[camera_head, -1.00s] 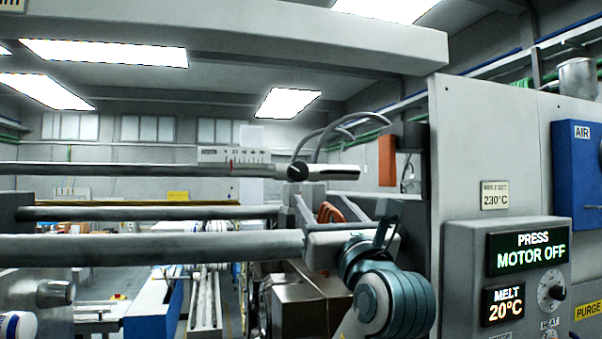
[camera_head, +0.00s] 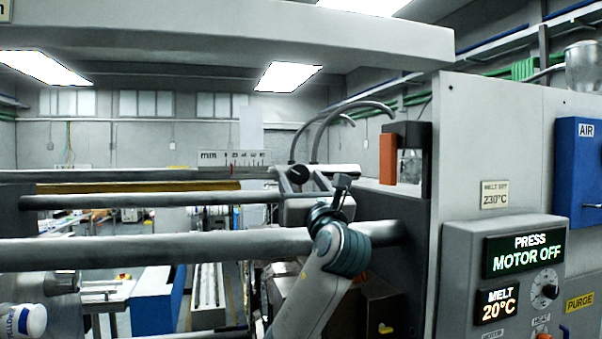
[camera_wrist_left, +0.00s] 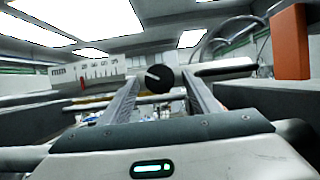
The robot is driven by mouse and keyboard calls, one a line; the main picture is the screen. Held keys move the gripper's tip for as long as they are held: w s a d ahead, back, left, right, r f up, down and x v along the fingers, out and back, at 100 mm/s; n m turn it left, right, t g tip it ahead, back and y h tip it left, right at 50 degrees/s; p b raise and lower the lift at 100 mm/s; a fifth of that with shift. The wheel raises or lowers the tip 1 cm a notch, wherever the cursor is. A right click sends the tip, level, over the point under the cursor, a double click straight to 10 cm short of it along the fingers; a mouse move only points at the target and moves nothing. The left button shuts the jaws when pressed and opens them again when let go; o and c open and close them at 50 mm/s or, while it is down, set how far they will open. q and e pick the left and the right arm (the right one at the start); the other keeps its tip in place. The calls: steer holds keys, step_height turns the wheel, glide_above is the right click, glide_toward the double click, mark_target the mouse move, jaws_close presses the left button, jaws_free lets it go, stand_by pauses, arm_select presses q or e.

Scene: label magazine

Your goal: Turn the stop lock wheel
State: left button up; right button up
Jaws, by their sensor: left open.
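The stop lock wheel (camera_head: 297,174) is a small round black knob with a white pointer line, on the end of a grey bar beside the mm scale (camera_head: 233,158). My left gripper (camera_head: 303,180) is open and empty, just in front of the wheel and slightly below it in the head view. In the left wrist view the wheel (camera_wrist_left: 159,79) sits between the tips of the two fingers (camera_wrist_left: 160,88), apart from both as far as I can see. I cannot tell how much depth is left between tips and wheel. My right gripper is not in view.
Thick grey tie bars (camera_head: 150,249) run across below the wheel. An orange block (camera_head: 388,158) and curved hoses stand to its right, near the grey machine housing. A control panel (camera_head: 505,275) reads "MOTOR OFF". A white bottle (camera_head: 28,320) is at lower left.

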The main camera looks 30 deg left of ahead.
arm_select(q)
steer(key=shift+w+a, duration=0.1)
steer(key=c, duration=1.1)
steer(key=shift+o, duration=0.2)
